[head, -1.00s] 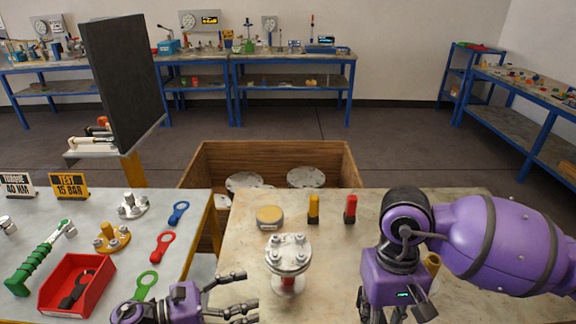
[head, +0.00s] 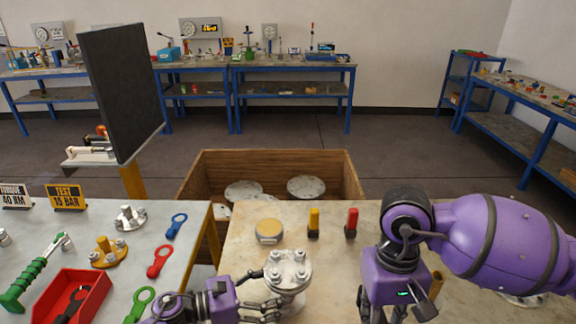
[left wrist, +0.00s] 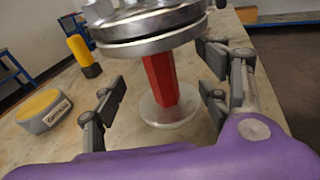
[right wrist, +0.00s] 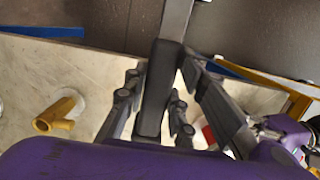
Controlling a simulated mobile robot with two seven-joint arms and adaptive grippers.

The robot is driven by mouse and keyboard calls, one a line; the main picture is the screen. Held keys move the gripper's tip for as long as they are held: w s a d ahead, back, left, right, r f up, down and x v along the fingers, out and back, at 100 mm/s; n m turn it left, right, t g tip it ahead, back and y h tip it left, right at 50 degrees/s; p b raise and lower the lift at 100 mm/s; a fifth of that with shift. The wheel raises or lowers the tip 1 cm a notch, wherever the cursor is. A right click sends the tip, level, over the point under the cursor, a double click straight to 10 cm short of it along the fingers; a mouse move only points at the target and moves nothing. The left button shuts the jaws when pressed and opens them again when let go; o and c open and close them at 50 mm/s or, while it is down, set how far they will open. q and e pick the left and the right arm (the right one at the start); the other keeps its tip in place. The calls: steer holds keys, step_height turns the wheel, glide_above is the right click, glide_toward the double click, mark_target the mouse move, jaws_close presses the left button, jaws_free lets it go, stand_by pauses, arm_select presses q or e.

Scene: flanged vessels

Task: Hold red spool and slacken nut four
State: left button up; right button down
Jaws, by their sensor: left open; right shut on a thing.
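Several nuts sit on the flange top; I cannot read which is number four. My left gripper (head: 275,302) is low beside the vessel. In the left wrist view its open fingers (left wrist: 160,92) stand on both sides of the red spool, with gaps showing. My right gripper (right wrist: 150,112) is shut on a dark grey bar-like tool (right wrist: 157,85), whose far end is out of view. In the head view the right gripper is at the bottom, right of the vessel.
A yellow-topped round tin (head: 269,232), a yellow marker (head: 314,222) and a red marker (head: 351,223) stand behind the vessel. On the left table are a red tray (head: 90,290) and coloured wrenches. A wooden crate (head: 280,160) stands behind.

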arm_select(q)
steer(key=shift+x, duration=1.15)
steer(key=shift+s+f, duration=0.1)
steer(key=c, duration=1.6)
